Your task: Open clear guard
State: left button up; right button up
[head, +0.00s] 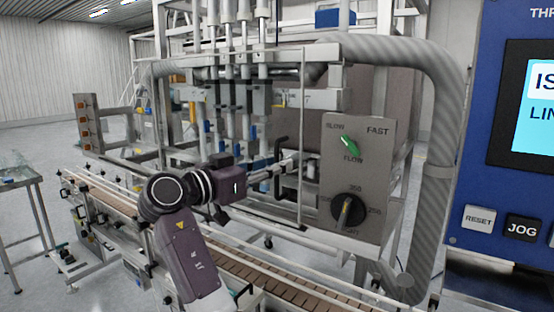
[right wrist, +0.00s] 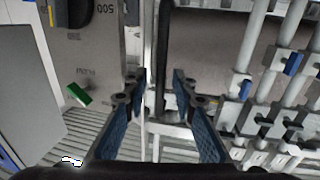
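The clear guard (head: 302,95) is a see-through panel with a thin metal edge in front of the filler nozzles; it looks closed. Its black handle (head: 284,145) is an upright bar near the guard's right edge. In the right wrist view the black handle bar (right wrist: 166,55) runs upright between the two fingers. My right gripper (head: 300,160) is at the handle, and its blue-padded fingers (right wrist: 158,98) are apart, one on each side of the bar. I cannot tell whether either finger touches it. My left gripper is not in view.
A grey control panel (head: 357,135) with a green switch and a black dial stands just right of the gripper. A conveyor (head: 225,255) runs below the guard. A thick grey bent pipe (head: 438,180) and a blue operator console (head: 490,120) are further right.

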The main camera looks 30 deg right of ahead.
jog(key=shift+w+d, duration=0.1)
jog(key=shift+d, duration=0.2)
grip_shut()
